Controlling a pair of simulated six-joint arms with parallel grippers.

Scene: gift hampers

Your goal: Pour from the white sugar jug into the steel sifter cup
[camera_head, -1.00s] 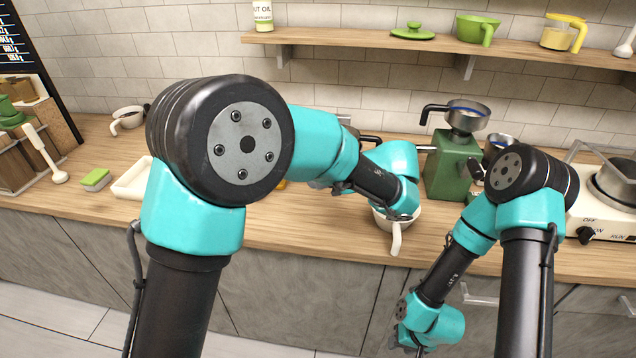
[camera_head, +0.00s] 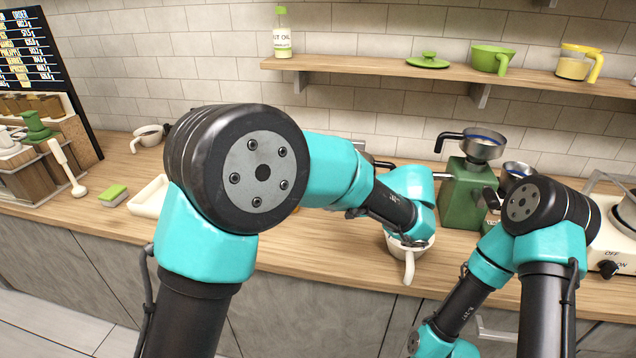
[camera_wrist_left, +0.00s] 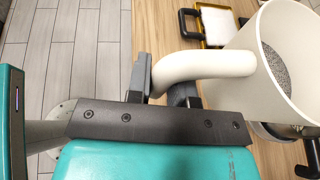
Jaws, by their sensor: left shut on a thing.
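The white sugar jug (camera_head: 409,252) is near the counter's front edge in the head view, its handle toward me. In the left wrist view the jug (camera_wrist_left: 245,80) looks upright or nearly so, with grey-white grains inside. My left gripper (camera_wrist_left: 168,85) is shut on the jug's handle. In the head view my left wrist hides most of the fingers and part of the jug. A steel rim (camera_wrist_left: 272,132) shows partly beneath the jug in the left wrist view; I cannot tell if it is the sifter cup. My right gripper is below the head view's edge.
A green grinder (camera_head: 462,195) with a steel hopper (camera_head: 484,145) stands right of the jug. A white stove (camera_head: 610,235) is at far right. A shelf (camera_head: 400,70) runs along the back wall.

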